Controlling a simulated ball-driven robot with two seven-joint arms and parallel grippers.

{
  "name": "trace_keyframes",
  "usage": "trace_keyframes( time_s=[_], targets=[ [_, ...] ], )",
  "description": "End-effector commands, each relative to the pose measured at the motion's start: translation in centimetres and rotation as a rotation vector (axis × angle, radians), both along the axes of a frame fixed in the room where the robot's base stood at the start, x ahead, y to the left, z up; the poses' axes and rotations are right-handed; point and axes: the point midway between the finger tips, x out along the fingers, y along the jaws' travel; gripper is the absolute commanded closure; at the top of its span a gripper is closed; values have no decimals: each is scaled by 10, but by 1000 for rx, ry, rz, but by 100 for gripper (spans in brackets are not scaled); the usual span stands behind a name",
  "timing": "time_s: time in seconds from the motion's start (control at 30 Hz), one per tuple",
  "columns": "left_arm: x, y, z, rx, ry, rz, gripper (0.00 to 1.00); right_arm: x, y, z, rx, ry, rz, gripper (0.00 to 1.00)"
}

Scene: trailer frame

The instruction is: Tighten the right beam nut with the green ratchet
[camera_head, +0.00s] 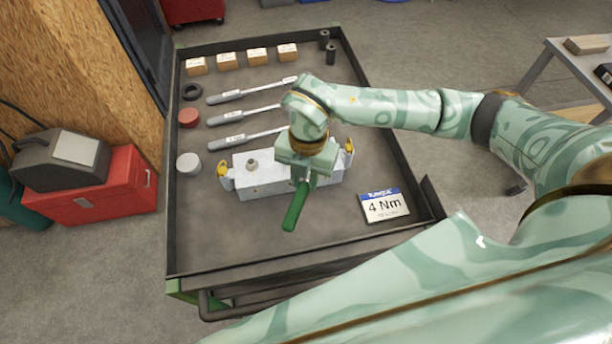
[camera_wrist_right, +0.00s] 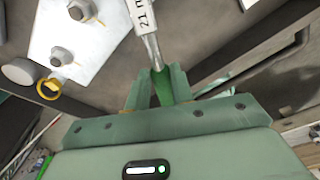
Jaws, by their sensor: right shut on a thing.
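The pale beam block (camera_head: 275,187) lies on the tray between two yellow-tipped clamps. Its left nut (camera_head: 252,165) shows in the head view; my right gripper hides the right part of the top. My right gripper (camera_head: 305,175) is shut on the green ratchet (camera_head: 295,208), whose green handle points toward me. In the right wrist view the green handle (camera_wrist_right: 162,88) sits between the fingers (camera_wrist_right: 152,92), and a metal shaft with a white label runs up out of frame. Two nuts on the beam (camera_wrist_right: 50,30) look bare there. The ratchet's head is hidden. My left gripper is not in view.
Several grey wrenches (camera_head: 240,117) lie behind the beam, with small boxes (camera_head: 227,61) at the back. Round pieces (camera_head: 188,118) line the left side. A "4 Nm" card (camera_head: 384,206) lies at right. The tray has raised walls (camera_head: 172,215); its front left is clear.

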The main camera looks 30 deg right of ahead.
Motion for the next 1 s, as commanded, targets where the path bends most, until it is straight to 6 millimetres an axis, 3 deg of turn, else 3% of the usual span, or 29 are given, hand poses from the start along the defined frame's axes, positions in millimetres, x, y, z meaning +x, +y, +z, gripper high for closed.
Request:
trace_keyframes(
  time_s=[0.2,0.57,1.0],
  targets=[
    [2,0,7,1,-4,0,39,10,10,2,2,-2,-111,100],
    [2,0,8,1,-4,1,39,13,11,1,1,-1,-135,100],
    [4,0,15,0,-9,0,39,28,21,1,2,-2,-286,100]
  ],
)
